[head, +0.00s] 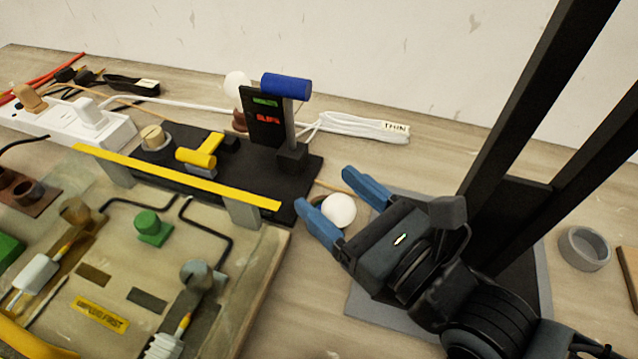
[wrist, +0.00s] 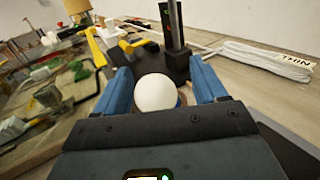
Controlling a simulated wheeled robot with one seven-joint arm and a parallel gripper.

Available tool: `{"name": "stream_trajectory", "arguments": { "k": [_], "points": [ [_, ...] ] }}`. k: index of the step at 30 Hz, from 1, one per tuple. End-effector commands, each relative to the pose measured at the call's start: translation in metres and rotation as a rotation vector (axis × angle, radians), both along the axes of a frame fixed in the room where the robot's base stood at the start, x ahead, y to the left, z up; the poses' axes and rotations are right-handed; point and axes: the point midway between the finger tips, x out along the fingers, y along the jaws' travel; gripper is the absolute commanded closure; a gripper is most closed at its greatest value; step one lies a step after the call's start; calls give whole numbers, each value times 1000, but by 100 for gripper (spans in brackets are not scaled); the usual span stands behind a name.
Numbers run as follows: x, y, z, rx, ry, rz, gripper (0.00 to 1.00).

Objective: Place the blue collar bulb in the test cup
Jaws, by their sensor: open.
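A white round bulb (head: 339,210) sits at the front right of the black test stand, in or on a dark ring partly hidden by my gripper. In the wrist view the bulb (wrist: 155,92) shows between the fingers, with a sliver of blue at its lower right side. My gripper (head: 327,190) is open, its blue fingers on either side of the bulb; I cannot tell whether they touch it. A brass-coloured round socket (head: 153,138) stands on the black base (head: 300,175); I cannot tell whether it is the test cup.
Another white bulb (head: 237,86) with a brown-red base stands behind the display. A blue-handled lever (head: 286,85), yellow lever (head: 200,151) and yellow bar (head: 170,174) rise left of my gripper. A grey ring cup (head: 584,248) lies right. A white cable (head: 362,127) lies behind.

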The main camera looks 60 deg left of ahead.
Motion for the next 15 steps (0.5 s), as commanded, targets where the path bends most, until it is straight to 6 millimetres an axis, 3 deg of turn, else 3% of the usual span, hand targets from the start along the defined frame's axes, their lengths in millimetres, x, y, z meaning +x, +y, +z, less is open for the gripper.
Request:
{"name": "stream_trajectory", "arguments": {
  "k": [6,15],
  "points": [
    [8,-41,-2,-2,-3,1,29],
    [13,-71,-1,-2,-2,1,29]
  ]
}}
